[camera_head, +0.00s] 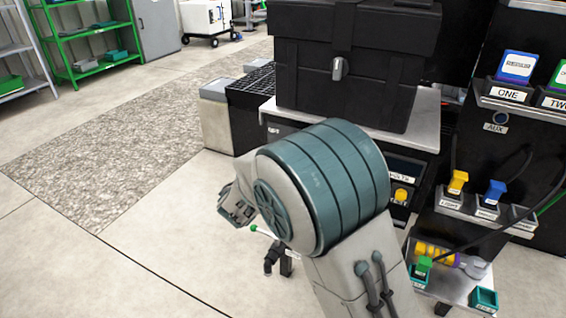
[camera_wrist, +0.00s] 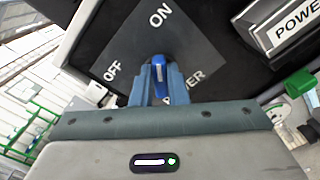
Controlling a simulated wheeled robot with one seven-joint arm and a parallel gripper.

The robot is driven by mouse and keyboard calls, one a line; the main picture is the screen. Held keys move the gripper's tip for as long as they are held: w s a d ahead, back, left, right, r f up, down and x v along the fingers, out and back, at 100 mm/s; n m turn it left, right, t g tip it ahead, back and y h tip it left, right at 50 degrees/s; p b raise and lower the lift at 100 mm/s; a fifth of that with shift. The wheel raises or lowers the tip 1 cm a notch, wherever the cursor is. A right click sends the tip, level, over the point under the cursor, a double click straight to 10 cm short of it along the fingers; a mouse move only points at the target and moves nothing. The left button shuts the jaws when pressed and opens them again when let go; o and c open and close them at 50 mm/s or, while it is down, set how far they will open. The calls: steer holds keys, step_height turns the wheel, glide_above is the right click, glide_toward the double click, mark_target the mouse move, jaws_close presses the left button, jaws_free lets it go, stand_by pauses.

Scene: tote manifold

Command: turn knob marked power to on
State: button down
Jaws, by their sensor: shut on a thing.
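The blue knob (camera_wrist: 158,68) with a white line stands on a dark square plate (camera_wrist: 125,45) in the wrist view. The plate reads ON near the top, OFF at the left and POWER at the lower right, partly hidden by a finger. My gripper (camera_wrist: 158,80) is shut on the knob, one finger on each side. The white line runs roughly up the picture, toward the ON word. In the head view my arm covers the area, and I cannot make out the knob there.
A white POWER label (camera_wrist: 290,28) and a green part (camera_wrist: 300,84) are right of the plate. In the head view a black case (camera_head: 350,70) sits on the bench, with yellow (camera_head: 457,182) and blue (camera_head: 494,193) parts at the right. Floor at the left is clear.

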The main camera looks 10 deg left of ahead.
steer(key=shift+f+m+b, duration=0.1)
steer(key=shift+m+b, duration=0.2)
steer(key=shift+m, duration=0.1)
steer(key=c, duration=1.4)
jaws_free()
steer(key=shift+c, duration=0.2)
steer(key=shift+s, duration=0.1)
steer(key=p+v, duration=0.3)
steer(key=v, duration=1)
steer(key=shift+s, duration=0.35)
steer(key=shift+a, duration=0.1)
